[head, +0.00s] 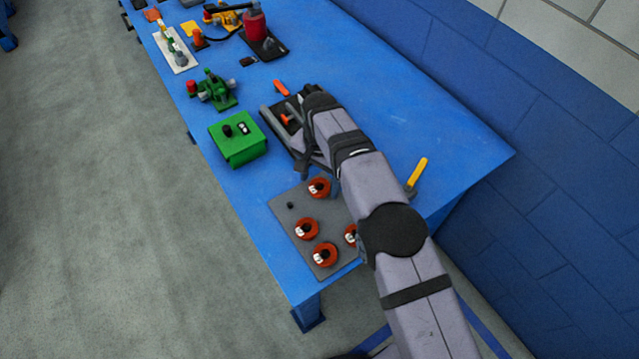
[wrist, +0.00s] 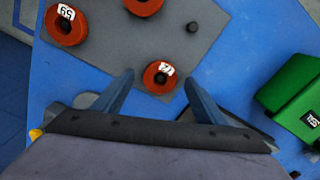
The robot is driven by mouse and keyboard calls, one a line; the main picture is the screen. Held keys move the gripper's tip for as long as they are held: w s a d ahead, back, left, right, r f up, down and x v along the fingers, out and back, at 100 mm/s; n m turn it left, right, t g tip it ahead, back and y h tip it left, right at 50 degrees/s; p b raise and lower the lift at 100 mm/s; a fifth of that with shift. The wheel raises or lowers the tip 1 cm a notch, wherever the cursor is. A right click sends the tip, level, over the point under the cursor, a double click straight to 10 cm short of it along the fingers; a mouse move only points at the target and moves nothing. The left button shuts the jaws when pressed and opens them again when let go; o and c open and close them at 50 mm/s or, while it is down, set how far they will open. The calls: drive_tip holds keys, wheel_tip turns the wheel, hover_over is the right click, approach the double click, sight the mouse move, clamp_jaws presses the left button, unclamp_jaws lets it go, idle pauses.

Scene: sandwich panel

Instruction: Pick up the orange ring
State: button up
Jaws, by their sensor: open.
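Several orange rings with white number labels sit on a grey plate (head: 292,222) on the blue table. In the head view one orange ring (head: 319,188) is at the plate's far edge, closest to my gripper; two more rings (head: 307,229) and (head: 325,254) lie nearer, and another is partly hidden by my arm. In the wrist view a ring (wrist: 159,77) lies just beyond and between the fingertips of my gripper (wrist: 158,80). The gripper is open and empty, its fingers on either side of that ring. Further rings (wrist: 66,25) and (wrist: 143,5) show higher up.
A small black peg (wrist: 192,27) without a ring stands on the plate. A green box (head: 238,138) stands beside the gripper. A yellow-handled tool (head: 417,173) lies right of my arm. The table's right side is mostly clear.

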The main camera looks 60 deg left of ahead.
drive_tip(key=shift+f, duration=0.45)
drive_tip(key=c, duration=1.1)
drive_tip(key=shift+c, duration=0.2)
drive_tip(key=shift+r, duration=0.1)
